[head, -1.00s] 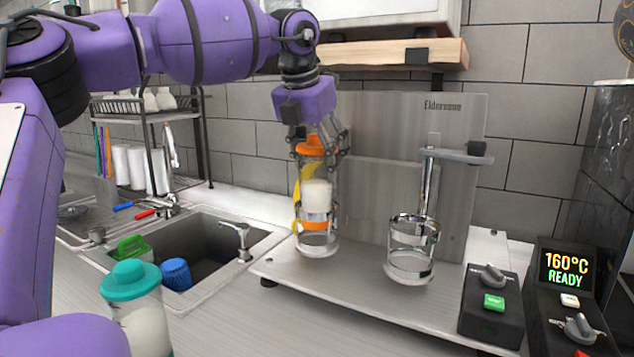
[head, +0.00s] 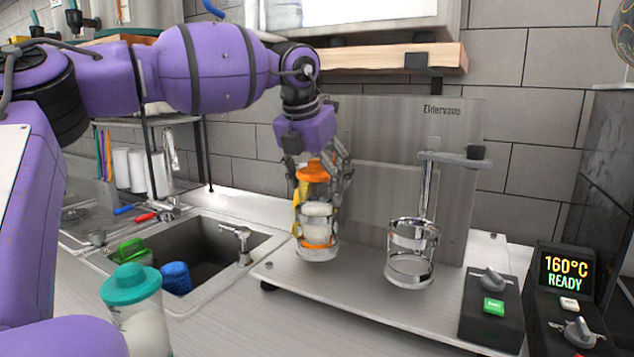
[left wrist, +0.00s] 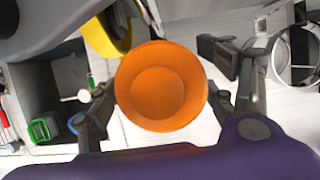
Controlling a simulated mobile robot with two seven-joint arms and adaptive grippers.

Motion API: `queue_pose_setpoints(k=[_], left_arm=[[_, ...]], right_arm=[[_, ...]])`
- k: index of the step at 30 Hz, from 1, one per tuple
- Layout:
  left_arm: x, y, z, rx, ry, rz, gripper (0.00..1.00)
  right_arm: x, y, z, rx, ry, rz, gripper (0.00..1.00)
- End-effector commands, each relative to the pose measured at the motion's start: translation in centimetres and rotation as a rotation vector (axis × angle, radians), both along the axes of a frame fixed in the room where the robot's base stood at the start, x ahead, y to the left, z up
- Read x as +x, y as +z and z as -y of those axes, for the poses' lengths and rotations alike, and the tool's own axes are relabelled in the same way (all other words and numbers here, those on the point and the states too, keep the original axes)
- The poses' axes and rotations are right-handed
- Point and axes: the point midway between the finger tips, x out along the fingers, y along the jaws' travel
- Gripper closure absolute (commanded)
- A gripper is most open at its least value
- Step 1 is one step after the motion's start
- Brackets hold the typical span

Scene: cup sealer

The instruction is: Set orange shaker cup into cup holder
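The orange shaker cup (head: 317,209), clear with an orange lid and white contents, stands upright inside the left metal cup holder (head: 317,255) on the sealer's base plate. An orange band shows low in the cup, inside the holder's rings. My left gripper (head: 320,183) is above it, with its fingers spread on both sides of the cup. In the left wrist view, the round orange lid (left wrist: 163,86) lies between the parted fingers. A second ring holder (head: 411,268) on the right is empty. My right gripper is not in view.
A yellow object (head: 298,200) stands close behind the cup's left side. The steel back panel (head: 375,140) rises behind. A teal-lidded shaker (head: 133,290) is at front left, beside the sink (head: 215,245). Control boxes (head: 492,310) stand at the right.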

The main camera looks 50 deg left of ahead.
Motion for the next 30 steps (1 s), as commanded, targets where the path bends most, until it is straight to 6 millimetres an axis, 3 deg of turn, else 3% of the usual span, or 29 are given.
queue_pose_setpoints(k=[11, 24, 30], left_arm=[[0.0, 0.6, 0.0, 0.0, 0.001, 0.001, 0.22], [-3.0, 8.5, 1.1, 0.001, 0.0, 0.004, 0.22], [-4.0, 11.0, 1.5, 0.0, 0.001, 0.001, 0.22]], right_arm=[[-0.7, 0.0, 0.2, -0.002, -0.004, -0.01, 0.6], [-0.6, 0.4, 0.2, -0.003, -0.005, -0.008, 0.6], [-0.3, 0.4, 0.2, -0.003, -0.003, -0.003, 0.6]])
